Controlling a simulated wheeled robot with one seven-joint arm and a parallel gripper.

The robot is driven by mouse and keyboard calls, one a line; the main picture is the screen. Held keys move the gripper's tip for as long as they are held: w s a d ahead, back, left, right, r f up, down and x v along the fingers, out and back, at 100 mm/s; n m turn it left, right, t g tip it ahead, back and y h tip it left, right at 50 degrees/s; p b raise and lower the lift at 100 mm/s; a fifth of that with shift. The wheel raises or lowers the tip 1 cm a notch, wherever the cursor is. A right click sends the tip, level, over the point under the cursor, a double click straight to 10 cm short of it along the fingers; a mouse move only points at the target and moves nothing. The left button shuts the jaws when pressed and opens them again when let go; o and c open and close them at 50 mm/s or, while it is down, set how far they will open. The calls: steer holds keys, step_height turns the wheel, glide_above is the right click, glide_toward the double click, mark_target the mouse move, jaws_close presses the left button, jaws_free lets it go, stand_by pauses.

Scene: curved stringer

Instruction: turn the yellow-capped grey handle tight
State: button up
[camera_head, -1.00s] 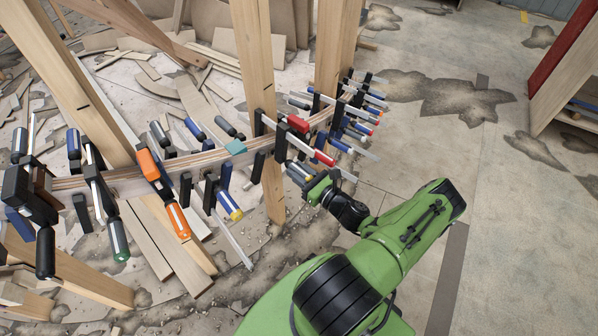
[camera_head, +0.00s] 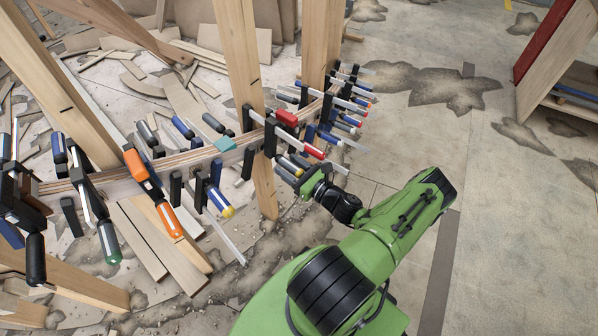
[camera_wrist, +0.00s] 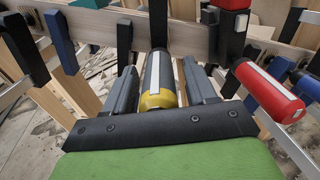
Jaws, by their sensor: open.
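The grey handle with a yellow cap (camera_wrist: 158,82) is in the middle of the wrist view, its yellow end toward me and a pale strip along its top. My gripper (camera_wrist: 160,78) is open, with one black finger on each side of the handle. Gaps show between the fingers and the handle. In the head view the same handle (camera_head: 288,166) sits just beyond my gripper (camera_head: 298,177), below the curved wooden stringer (camera_head: 190,158), partly hidden by the gripper.
A red handle (camera_wrist: 268,90) is close to the right of my gripper in the wrist view. A blue handle with a yellow cap (camera_head: 220,202) hangs further left. Several clamps line the stringer between wooden posts (camera_head: 238,65). Open floor (camera_head: 420,130) lies to the right.

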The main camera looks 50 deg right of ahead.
steer(key=s+p, duration=0.2)
steer(key=s, duration=1.3)
steer(key=shift+s+d, duration=0.2)
steer(key=shift+d, duration=0.15)
